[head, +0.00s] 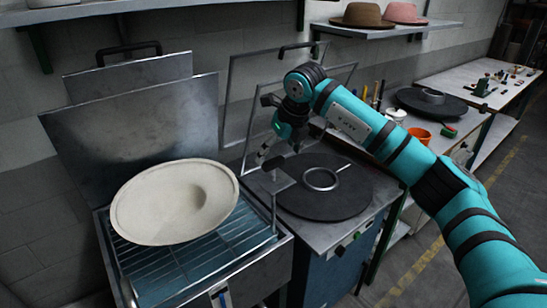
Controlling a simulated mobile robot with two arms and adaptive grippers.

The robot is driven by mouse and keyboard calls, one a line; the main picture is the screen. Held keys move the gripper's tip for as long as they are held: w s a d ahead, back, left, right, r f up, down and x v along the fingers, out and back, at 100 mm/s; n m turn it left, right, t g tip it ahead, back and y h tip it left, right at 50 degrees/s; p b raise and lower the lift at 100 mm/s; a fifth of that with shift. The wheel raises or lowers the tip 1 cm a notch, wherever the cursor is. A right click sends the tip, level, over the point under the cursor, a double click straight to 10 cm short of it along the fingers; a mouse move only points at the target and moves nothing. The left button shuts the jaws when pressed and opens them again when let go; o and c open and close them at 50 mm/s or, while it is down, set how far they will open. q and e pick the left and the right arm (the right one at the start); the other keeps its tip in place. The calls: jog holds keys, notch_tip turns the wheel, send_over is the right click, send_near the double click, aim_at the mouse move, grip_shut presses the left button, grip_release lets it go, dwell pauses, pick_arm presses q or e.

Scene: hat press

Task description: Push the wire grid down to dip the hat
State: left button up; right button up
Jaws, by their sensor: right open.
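The cream felt hat (165,203) lies on the wire grid (222,240) over the left metal basin, its hollow facing up. The grid's bars show around the hat's front and right. A thin upright post with a flat metal plate (272,180) on top rises at the basin's right side; I cannot tell whether it joins the grid. My right gripper (265,153) is open and empty, above and behind this plate, right of the hat. It looks close to the plate, but I cannot tell if they touch. My left gripper is out of view.
The basin's raised lid (140,125) stands behind the hat. To the right, a station holds a round black plate (335,200) with a metal ring, its framed lid raised behind. A side table (485,85) and a hat shelf (385,30) are further right.

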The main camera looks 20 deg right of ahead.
aim_at(274, 160)
jog(key=shift+p+x, duration=0.55)
jog(key=shift+x, duration=2.1)
jog(key=c, duration=1.7)
notch_tip(274, 160, down, 23)
jog(key=b, duration=1.5)
jog(key=shift+s+r+b, duration=0.1)
jog(key=shift+r+b, duration=0.1)
jog(key=shift+b, duration=0.2)
jog(key=o, duration=1.7)
jog(key=shift+f, duration=0.1)
